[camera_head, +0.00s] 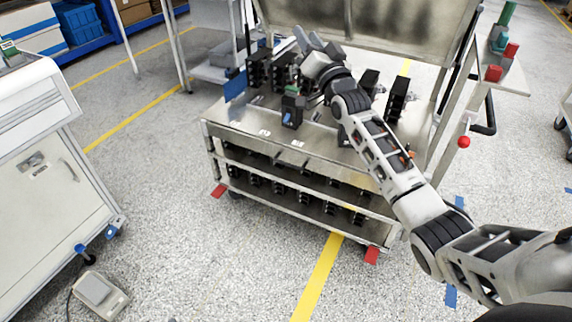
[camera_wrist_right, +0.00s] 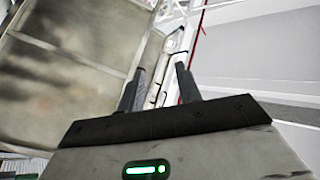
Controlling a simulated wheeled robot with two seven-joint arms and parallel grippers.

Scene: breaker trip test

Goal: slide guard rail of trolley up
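The trolley (camera_head: 255,132) stands in the middle of the head view, a metal cart with a top deck and lower shelves. A large framed metal panel (camera_head: 372,25) rises at its far side and fills the left of the wrist view (camera_wrist_right: 62,85). I cannot tell which part is the guard rail. My right gripper (camera_head: 308,38) is above the far part of the deck, in front of the panel. In the right wrist view the gripper (camera_wrist_right: 160,70) has its fingers apart, with pale rail-like parts visible in the gap. I see no grip. My left gripper is not in view.
Black breakers (camera_head: 293,110) stand on the deck, and several more are on the lower shelves. A white cabinet (camera_head: 42,160) stands at the left, with a foot pedal (camera_head: 98,292) on the floor. Open floor lies between cabinet and trolley.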

